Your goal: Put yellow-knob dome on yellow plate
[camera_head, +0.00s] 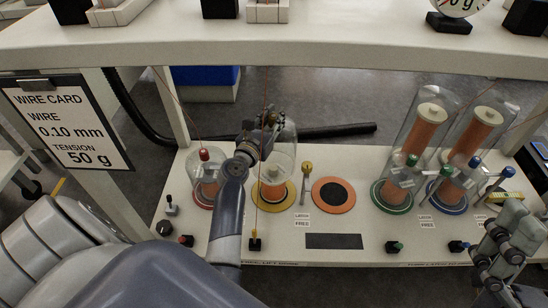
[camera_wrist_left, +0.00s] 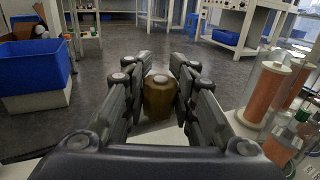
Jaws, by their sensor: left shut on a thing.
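The clear dome (camera_head: 288,146) stands upright over the yellow plate (camera_head: 289,200) in the head view. An orange spool with a pale top (camera_head: 273,172) sits on that plate and shows through the glass. My left gripper (camera_head: 266,125) is at the dome's top. The wrist view shows the yellow knob (camera_wrist_left: 160,96) between its two fingers (camera_wrist_left: 158,92), and the gripper is shut on it. I cannot tell whether the dome's lower rim touches the plate. My right gripper (camera_head: 490,270) is at the lower right, away from the dome, its jaws unclear.
A red-knobbed dome (camera_head: 204,172) stands left on a red plate. An orange plate (camera_head: 334,195) with a black centre is bare on the right. A yellow-topped post (camera_head: 305,182) stands close beside the yellow plate. A shelf (camera_head: 300,42) overhangs behind.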

